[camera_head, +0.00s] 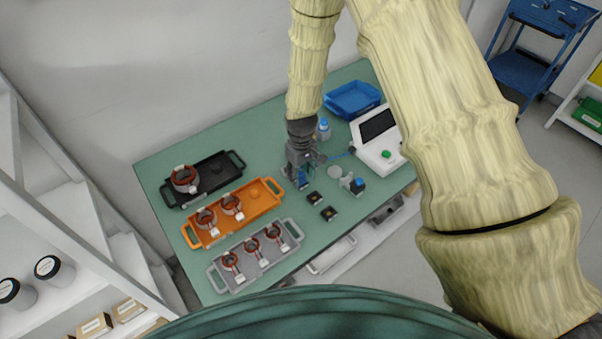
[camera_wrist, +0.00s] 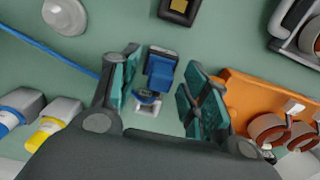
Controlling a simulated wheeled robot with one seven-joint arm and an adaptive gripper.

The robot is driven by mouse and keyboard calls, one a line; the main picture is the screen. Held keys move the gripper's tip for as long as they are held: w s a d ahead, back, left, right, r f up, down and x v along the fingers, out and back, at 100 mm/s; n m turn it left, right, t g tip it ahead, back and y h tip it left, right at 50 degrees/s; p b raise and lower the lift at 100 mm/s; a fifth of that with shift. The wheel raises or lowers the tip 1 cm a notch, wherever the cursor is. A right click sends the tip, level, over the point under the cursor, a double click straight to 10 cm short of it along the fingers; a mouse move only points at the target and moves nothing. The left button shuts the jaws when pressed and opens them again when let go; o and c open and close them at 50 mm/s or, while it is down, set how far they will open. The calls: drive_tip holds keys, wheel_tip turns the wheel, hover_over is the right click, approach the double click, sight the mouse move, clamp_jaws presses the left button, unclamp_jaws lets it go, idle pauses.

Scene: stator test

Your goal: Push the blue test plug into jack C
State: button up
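A blue plug-like piece (camera_wrist: 160,70) shows between the fingers of my gripper (camera_wrist: 163,65) in the wrist view. The fingers stand apart, with strips of green table visible on both sides of the blue piece. A small pale part with a dark face (camera_wrist: 147,97) shows just below it; whether the two are joined I cannot tell. In the head view my gripper (camera_head: 302,180) points down over the middle of the table, with blue showing between its fingers. A blue cable (camera_wrist: 50,48) runs behind the left finger. No jack lettering is legible, so I cannot pick out jack C.
A white tester (camera_head: 378,150) with a dark screen stands right of my gripper. Black (camera_head: 217,166), orange (camera_head: 258,204) and grey (camera_head: 262,268) trays with copper-wound stators lie left. Two black blocks (camera_head: 328,214) sit in front. A blue bin (camera_head: 352,99) is behind.

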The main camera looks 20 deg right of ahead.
wheel_tip(320, 180, up, 12)
idle(0.8)
idle(1.7)
